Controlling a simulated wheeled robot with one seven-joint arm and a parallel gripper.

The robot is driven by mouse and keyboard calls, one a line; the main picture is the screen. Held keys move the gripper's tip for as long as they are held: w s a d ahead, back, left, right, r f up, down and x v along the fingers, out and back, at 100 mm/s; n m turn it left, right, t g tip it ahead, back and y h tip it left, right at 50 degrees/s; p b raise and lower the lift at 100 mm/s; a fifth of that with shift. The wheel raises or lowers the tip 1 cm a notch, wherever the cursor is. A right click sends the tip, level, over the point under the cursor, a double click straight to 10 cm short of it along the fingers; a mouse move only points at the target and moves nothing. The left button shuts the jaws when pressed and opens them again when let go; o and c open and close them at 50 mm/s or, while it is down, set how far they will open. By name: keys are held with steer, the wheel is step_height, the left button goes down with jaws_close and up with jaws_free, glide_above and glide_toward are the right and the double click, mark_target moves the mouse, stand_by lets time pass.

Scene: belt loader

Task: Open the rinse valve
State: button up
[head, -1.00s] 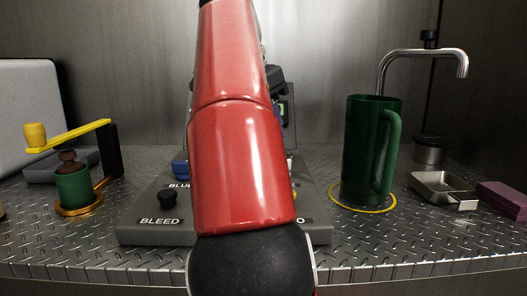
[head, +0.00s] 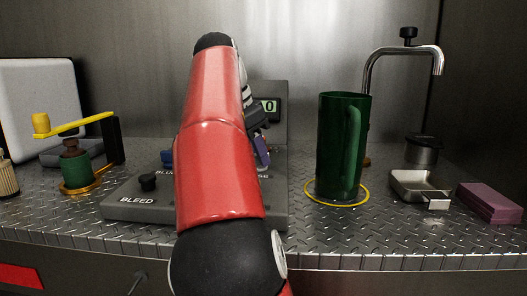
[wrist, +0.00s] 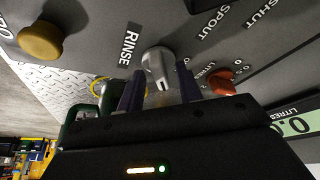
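The rinse valve is a grey knob (wrist: 158,66) beside the white RINSE label on the dark panel in the wrist view. My gripper (wrist: 159,84) has two purple fingers standing apart, one to each side of the knob's lower part in the picture. The gripper is open; I cannot tell whether either finger touches the knob. In the head view my red arm hides the valve and most of the gripper; one purple finger (head: 262,151) shows right of the arm.
A red knob (wrist: 222,82) by the LITRES scale and a yellow knob (wrist: 40,41) flank the valve. A green mug (head: 330,150) stands on a yellow ring, right of the panel (head: 278,200). A bent metal spout (head: 400,50) rises behind it. A metal tray (head: 405,190) sits further right.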

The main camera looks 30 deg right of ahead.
steer(key=shift+c, duration=0.2)
jaws_close()
steer(key=shift+n, duration=0.3)
steer(key=n+t, duration=0.1)
steer(key=n, duration=0.3)
steer(key=shift+s+n+t+y+b, duration=0.15)
steer(key=shift+n+t+y+b, duration=0.15)
steer(key=shift+t+y+b, duration=0.1)
steer(key=n, duration=0.2)
steer(key=n+t+y, duration=0.1)
steer(key=n, duration=0.2)
steer(key=shift+d+t+p, duration=0.15)
steer(key=shift+t+p, duration=0.15)
steer(key=shift+p, duration=0.1)
steer(key=shift+o, duration=0.2)
jaws_free()
